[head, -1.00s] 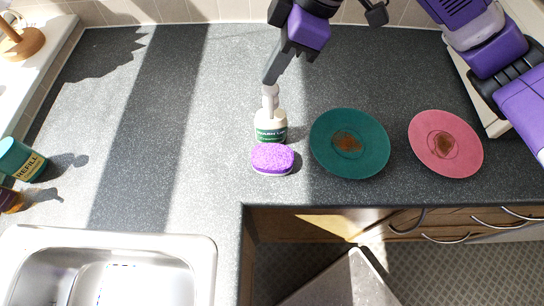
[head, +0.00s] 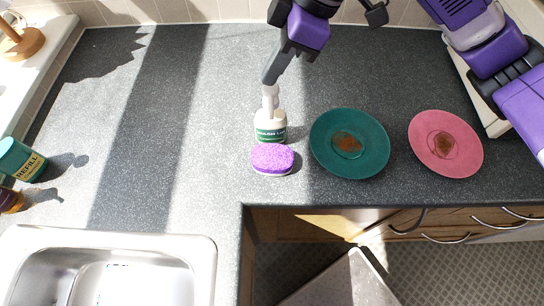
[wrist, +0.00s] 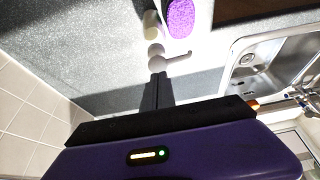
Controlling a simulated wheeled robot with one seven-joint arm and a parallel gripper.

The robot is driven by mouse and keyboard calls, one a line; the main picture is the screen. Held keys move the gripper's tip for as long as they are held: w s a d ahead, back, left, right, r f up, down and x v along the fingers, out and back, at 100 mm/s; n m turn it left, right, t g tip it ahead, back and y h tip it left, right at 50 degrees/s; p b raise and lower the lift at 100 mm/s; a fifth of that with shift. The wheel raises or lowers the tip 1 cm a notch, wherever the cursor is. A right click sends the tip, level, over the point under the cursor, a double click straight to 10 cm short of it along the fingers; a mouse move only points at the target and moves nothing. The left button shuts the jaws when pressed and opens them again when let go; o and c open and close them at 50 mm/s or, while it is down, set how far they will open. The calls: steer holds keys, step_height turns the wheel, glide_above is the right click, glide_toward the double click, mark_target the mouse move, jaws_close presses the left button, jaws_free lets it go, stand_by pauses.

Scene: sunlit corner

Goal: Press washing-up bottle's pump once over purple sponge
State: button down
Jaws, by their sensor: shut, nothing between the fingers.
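The washing-up bottle (head: 270,127) is white with a green label and stands upright on the counter. Its pale pump head (head: 270,93) points up. It also shows in the wrist view (wrist: 151,25), with its pump nozzle (wrist: 176,57) reaching out to the side. The purple sponge (head: 272,157) lies flat just in front of the bottle, and is at the top of the wrist view (wrist: 181,18). My gripper (head: 269,80) is shut and empty, its tips directly above the pump head. They look touching or nearly so; I cannot tell which. The wrist view shows the dark fingers (wrist: 161,88) close to the pump.
A green plate (head: 325,158) and a pink plate (head: 428,162), both with brown stains, lie to the right. A steel sink (head: 190,262) is at the lower left. A teal refill container (head: 20,160) stands at the far left. The counter left of the bottle is clear.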

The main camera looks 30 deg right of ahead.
steer(key=shift+f, duration=0.1)
stand_by(0.3)
steer(key=shift+f+b, duration=0.95)
steer(key=shift+f, duration=0.25)
steer(key=shift+r, duration=0.15)
steer(key=shift+r+p, duration=1.15)
steer(key=shift+p, duration=0.05)
steer(key=shift+r, duration=0.1)
step_height(320, 180, up, 6)
steer(key=p, duration=0.5)
